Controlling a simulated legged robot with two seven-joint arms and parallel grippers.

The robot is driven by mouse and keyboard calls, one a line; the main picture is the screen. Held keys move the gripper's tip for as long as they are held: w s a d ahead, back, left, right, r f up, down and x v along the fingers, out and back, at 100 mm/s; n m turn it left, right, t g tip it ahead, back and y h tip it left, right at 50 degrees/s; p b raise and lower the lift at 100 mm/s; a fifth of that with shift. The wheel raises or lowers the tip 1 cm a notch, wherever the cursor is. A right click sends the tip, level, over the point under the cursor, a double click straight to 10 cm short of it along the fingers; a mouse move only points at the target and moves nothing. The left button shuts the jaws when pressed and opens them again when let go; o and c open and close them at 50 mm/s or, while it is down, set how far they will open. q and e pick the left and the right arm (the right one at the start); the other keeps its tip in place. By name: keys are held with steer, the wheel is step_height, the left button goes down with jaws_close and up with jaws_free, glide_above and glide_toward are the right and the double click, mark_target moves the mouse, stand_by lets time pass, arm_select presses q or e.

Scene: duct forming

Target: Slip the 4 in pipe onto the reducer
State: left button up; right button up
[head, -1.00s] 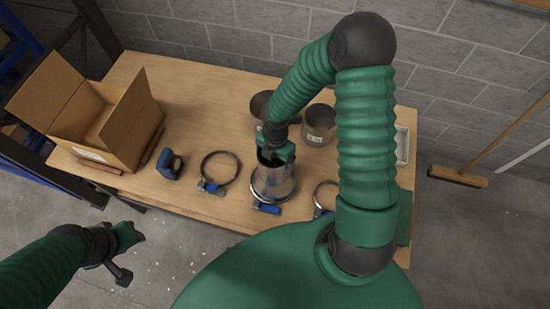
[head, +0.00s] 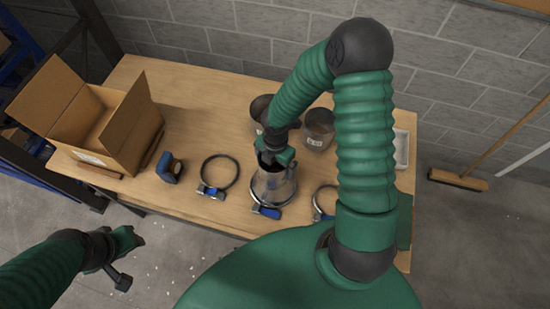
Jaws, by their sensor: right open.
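A grey metal duct piece (head: 272,186) stands upright on the table near its front edge, with a ring clamp with a blue part (head: 266,211) around its base. I cannot tell where the reducer ends and the pipe begins. My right gripper (head: 272,162) is at the top of this piece, pointing down, and is open; its fingertips are partly hidden at the rim. Two more grey duct pieces stand behind: one with a label (head: 318,128), one (head: 260,106) partly hidden by my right arm. My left gripper (head: 130,258) is off the table's front left; its jaws are unclear.
An open cardboard box (head: 92,125) stands at the table's left. A dark blue tape-like tool (head: 170,168), a loose ring clamp (head: 218,175) and another clamp (head: 322,202) lie along the front. A pale tray (head: 401,148) is at the right. A broom (head: 458,180) leans beyond.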

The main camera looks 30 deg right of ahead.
step_height(320, 180, up, 16)
steer(key=p, duration=0.2)
steer(key=shift+r, duration=0.25)
steer(key=shift+w, duration=0.1)
steer(key=shift+d, duration=0.1)
